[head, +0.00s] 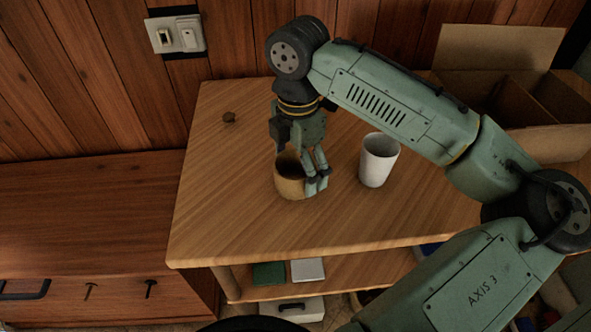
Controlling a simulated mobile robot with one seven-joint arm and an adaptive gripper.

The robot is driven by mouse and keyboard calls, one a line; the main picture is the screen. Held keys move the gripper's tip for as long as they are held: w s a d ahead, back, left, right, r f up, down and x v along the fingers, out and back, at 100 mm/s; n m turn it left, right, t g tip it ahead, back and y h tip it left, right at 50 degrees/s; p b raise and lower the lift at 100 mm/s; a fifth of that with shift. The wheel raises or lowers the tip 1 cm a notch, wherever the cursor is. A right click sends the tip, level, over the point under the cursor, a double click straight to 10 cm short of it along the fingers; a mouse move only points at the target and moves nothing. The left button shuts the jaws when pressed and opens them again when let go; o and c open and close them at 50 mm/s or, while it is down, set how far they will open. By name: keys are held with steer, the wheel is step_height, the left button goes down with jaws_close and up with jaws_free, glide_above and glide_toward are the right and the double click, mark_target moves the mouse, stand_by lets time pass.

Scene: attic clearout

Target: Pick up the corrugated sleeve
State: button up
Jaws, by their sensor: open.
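A tan-brown, cup-like round piece (289,186), which looks like the corrugated sleeve, stands on the wooden table (225,215). Its ridges are too small to make out. My gripper (314,186) points down at its right side, with the fingers in front of part of its rim and wall. The gripper is open. I cannot tell whether a finger is inside the sleeve or touching it. A white cup (378,160) stands upright to the right of the gripper, apart from it.
An open cardboard box (497,95) is at the back right. Wood-panelled wall is behind. A lower shelf holds a green item (269,273) and a white item (308,269). The table's front left is clear.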

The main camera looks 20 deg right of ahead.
steer(key=shift+f, duration=0.45)
steer(key=c, duration=1)
steer(key=shift+r, duration=0.1)
steer(key=shift+c, duration=0.2)
